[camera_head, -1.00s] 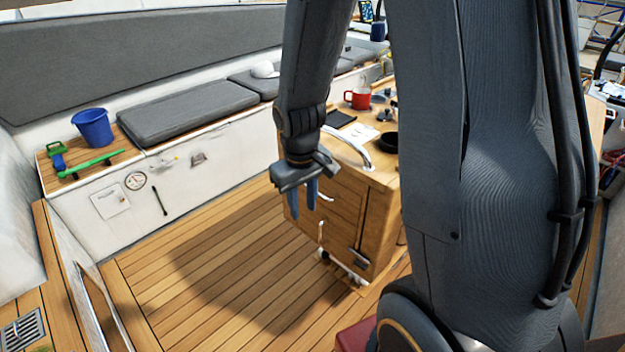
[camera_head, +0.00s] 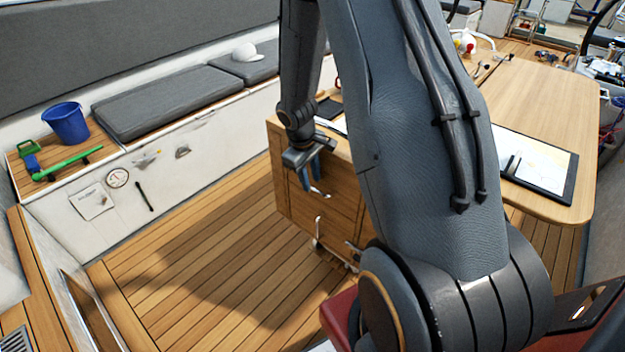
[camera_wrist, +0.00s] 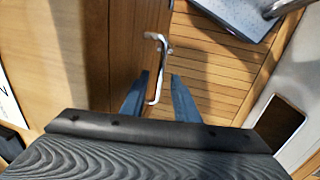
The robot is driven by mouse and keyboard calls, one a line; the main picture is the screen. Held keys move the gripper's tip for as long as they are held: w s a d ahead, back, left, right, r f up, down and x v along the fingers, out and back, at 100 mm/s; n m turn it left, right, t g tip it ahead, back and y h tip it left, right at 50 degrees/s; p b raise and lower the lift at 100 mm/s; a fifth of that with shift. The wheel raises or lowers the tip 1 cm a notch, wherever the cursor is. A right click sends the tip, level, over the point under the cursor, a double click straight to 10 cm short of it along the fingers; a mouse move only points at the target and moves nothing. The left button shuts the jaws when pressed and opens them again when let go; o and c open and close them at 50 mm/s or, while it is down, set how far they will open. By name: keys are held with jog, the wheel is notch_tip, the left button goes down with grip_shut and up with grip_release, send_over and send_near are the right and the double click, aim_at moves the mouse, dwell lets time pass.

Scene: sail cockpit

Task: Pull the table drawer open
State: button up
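The wooden table cabinet (camera_head: 292,165) stands in mid-cockpit, its front facing the open deck. A curved metal handle (camera_head: 320,193) sits on the upper part of its front, where the drawer front appears flush, though my arm hides part of it. My gripper (camera_head: 308,186) points down close in front of that handle. In the wrist view, my two blue fingers (camera_wrist: 160,76) are spread apart, with the silver handle (camera_wrist: 161,62) showing between them. I cannot tell whether they touch it. The brown front panel (camera_wrist: 123,50) lies just left of the fingers.
Another handle (camera_head: 317,231) is lower on the cabinet. The plank deck (camera_head: 220,255) in front is clear. A side bench with a grey cushion (camera_head: 175,95) and a blue bucket (camera_head: 65,123) runs along the left. A clipboard (camera_head: 538,163) lies on the tabletop (camera_head: 545,100).

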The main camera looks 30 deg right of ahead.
jog(key=shift+d+f, duration=0.15)
jog(key=shift+f, duration=0.6)
grip_shut()
